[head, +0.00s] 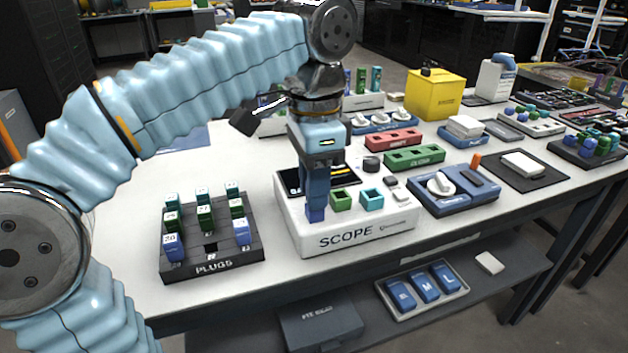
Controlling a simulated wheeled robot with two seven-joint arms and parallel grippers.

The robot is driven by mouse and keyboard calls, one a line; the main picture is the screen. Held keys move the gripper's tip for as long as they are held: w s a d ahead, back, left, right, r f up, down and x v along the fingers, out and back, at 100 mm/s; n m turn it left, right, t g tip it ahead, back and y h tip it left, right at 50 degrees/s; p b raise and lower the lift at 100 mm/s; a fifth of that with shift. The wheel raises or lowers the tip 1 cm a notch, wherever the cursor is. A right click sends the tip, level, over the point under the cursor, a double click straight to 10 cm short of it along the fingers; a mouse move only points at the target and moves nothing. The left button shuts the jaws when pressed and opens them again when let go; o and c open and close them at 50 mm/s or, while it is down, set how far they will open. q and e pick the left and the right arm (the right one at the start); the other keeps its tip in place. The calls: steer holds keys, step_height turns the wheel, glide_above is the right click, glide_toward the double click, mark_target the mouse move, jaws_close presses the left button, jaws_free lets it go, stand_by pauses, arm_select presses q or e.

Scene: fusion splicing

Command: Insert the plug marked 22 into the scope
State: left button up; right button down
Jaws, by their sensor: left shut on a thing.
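The scope (347,238) is a white box near the table's front edge, with a green socket (342,201) and a teal socket (371,198) on its top. My left gripper (320,172) points down over the scope's left side and is shut on a blue plug (316,204). The plug is upright at the left end of the socket row, left of the green socket. I cannot tell how deep it sits; the socket beneath it is hidden. No number can be read on it. My right gripper is not in view.
The dark plugs rack (212,264) holds several numbered green, teal and blue plugs; its front middle slot is empty. A blue box with a white knob (440,186) stands right of the scope. Red (393,139) and green (414,157) blocks lie behind. Bare table separates rack and scope.

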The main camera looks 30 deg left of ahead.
arm_select(q)
steer(key=shift+f, duration=0.25)
steer(key=shift+f, duration=0.1)
stand_by(0.5)
steer(key=o, duration=1)
step_height(320, 180, up, 3)
steer(key=p, duration=0.2)
steer(key=shift+f+p, duration=0.15)
steer(key=shift+p, duration=0.25)
steer(key=shift+r, duration=1.65)
